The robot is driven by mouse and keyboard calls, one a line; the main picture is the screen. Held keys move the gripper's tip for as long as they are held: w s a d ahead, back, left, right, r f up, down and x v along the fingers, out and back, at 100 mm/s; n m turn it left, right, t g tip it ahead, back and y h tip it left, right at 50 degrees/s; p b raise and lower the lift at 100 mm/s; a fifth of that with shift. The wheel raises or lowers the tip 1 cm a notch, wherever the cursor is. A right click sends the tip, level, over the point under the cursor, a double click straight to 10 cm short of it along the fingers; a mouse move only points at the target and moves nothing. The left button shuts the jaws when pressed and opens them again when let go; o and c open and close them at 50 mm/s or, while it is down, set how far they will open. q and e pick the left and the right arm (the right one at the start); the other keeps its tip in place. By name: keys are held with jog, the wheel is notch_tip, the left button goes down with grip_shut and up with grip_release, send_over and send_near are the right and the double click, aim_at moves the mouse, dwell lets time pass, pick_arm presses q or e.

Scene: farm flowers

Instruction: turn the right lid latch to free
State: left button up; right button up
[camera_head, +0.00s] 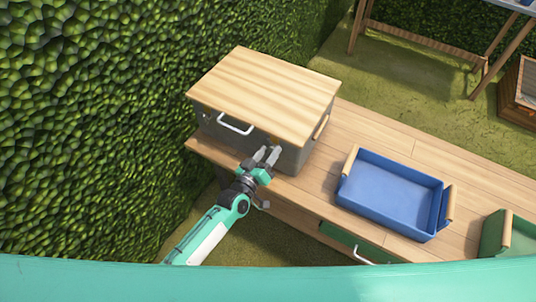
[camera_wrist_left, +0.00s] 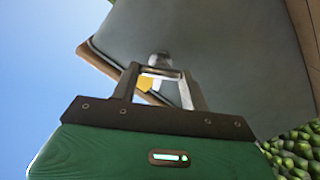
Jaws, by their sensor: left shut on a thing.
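A grey box with a pale wooden lid (camera_head: 265,90) stands at the left end of the wooden bench. The lid is down and has a white handle (camera_head: 236,124) at its front edge. My left gripper (camera_head: 268,153) is at the box's front, under the lid's front right corner, shut on the right lid latch. The latch is mostly hidden by the fingers in the head view. In the left wrist view a rounded grey knob (camera_wrist_left: 160,59) shows at the fingertips, with the box's grey wall (camera_wrist_left: 235,70) behind it. How far the latch is turned is not clear. My right gripper is not in view.
A blue tray with wooden handles (camera_head: 390,190) sits on the bench (camera_head: 350,125) to the right of the box. A green tray (camera_head: 493,235) is farther right. A green drawer front (camera_head: 345,240) is below the bench top. A hedge (camera_head: 90,120) rises at left.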

pick_arm(q)
jog(key=shift+f+n, duration=0.15)
jog(key=shift+n, duration=0.35)
jog(key=n+b, duration=0.1)
jog(key=n, duration=0.1)
jog(key=shift+n, duration=0.4)
jog(key=n+b, duration=0.1)
jog(key=n, duration=0.3)
jog(key=shift+a+f+b, duration=0.1)
jog(key=shift+b, duration=0.2)
jog(key=n, duration=0.2)
jog(key=shift+n+b, duration=0.35)
jog(key=shift+n, duration=0.35)
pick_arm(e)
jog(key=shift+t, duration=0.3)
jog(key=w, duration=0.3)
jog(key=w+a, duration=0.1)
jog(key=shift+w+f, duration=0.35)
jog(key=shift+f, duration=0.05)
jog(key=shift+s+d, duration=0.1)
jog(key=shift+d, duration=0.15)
